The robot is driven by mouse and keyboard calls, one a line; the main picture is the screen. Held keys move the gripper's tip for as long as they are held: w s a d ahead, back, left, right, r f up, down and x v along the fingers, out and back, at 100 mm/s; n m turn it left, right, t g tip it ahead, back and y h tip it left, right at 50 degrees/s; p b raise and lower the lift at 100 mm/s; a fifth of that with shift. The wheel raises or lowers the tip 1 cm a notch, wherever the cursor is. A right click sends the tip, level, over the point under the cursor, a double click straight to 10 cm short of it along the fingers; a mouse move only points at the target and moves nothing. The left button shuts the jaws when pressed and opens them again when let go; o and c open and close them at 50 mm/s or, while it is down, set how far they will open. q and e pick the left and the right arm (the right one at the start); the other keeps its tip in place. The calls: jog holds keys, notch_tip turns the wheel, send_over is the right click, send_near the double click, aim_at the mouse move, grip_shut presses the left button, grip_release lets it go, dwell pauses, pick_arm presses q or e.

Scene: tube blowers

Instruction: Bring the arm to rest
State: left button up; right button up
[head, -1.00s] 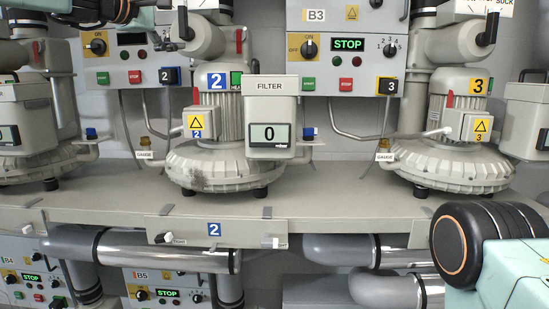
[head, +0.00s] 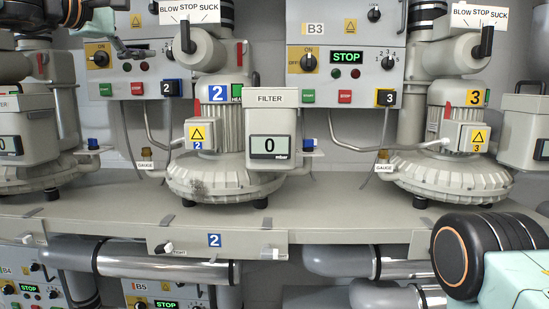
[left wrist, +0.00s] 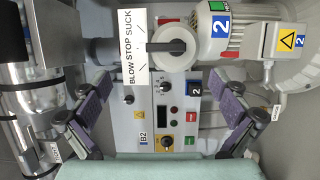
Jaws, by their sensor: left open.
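My left arm (head: 104,20) comes in at the top left of the head view, in front of the control panel at the left. Its gripper (head: 124,48) shows there as small dark fingers before that panel. In the left wrist view the left gripper (left wrist: 162,95) has its two purple-padded fingers spread wide with nothing between them. Panel B2 (left wrist: 180,112) lies behind the gap. My right arm (head: 490,262) shows at the lower right; its gripper is out of view.
Blower 2 (head: 215,182) and blower 3 (head: 450,180) stand on a grey shelf (head: 330,222). The filter box (head: 269,125) reads 0. Panel B3 (head: 346,60) shows STOP. Black valve handles (head: 187,36) stick out at the top. Pipes run below the shelf.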

aim_at(182, 36)
pick_arm(q)
jog(key=x, duration=0.6)
jog(key=shift+w+f, duration=0.1)
jog(key=shift+f, duration=0.15)
jog(key=shift+x, duration=1.05)
jog(key=x, duration=0.3)
jog(key=shift+w+d, duration=0.2)
jog(key=shift+w, duration=0.1)
jog(key=shift+a+f+n+t+b, duration=0.15)
jog(key=shift+a+n+t+b, duration=0.15)
jog(key=shift+n+b, duration=0.45)
jog(key=n, duration=0.1)
jog(key=n+b, duration=0.1)
jog(key=n+t+b, duration=0.1)
jog(key=shift+s+a, duration=0.3)
jog(key=shift+a, duration=0.05)
jog(key=n, duration=0.1)
jog(key=n+t+b, duration=0.1)
jog(key=n+b, duration=0.1)
jog(key=shift+w+a+f+n+t, duration=0.1)
jog(key=shift+w+a+n+t, duration=0.15)
jog(key=shift+w+n+t, duration=0.1)
jog(key=shift+s+a+n+t+y+b, duration=0.2)
jog(key=shift+n+t+y+b, duration=0.15)
jog(key=shift+n, duration=0.35)
jog(key=shift+s+a, duration=0.1)
jog(key=shift+s, duration=0.2)
